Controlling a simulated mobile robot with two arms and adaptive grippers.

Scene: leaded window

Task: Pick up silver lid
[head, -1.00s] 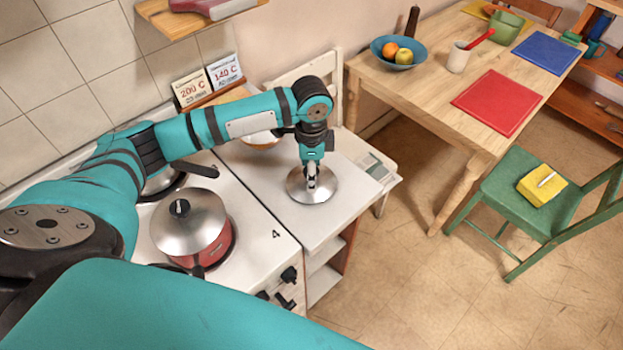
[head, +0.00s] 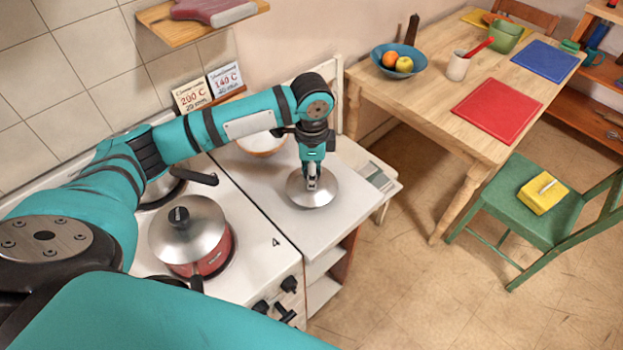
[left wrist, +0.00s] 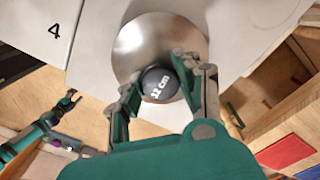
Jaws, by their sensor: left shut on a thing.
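The silver lid (head: 325,196) is a round shiny disc over the white counter beside the stove; I cannot tell whether it touches the counter. In the left wrist view the lid (left wrist: 145,40) has a dark round knob (left wrist: 158,85) marked "12 cm". My left gripper (head: 311,184) points down onto the lid's middle. In the left wrist view its two fingers (left wrist: 160,92) are shut on the knob, one at each side. My right gripper (left wrist: 70,100) shows small at the left of that view, away from the lid; its opening is unclear.
A red pot (head: 215,262) with its own silver lid (head: 187,228) stands on the stove, left of the counter. A pale bowl (head: 262,146) stands behind my left gripper. A wooden table (head: 440,112) and green chair (head: 530,205) stand to the right. Open floor lies between.

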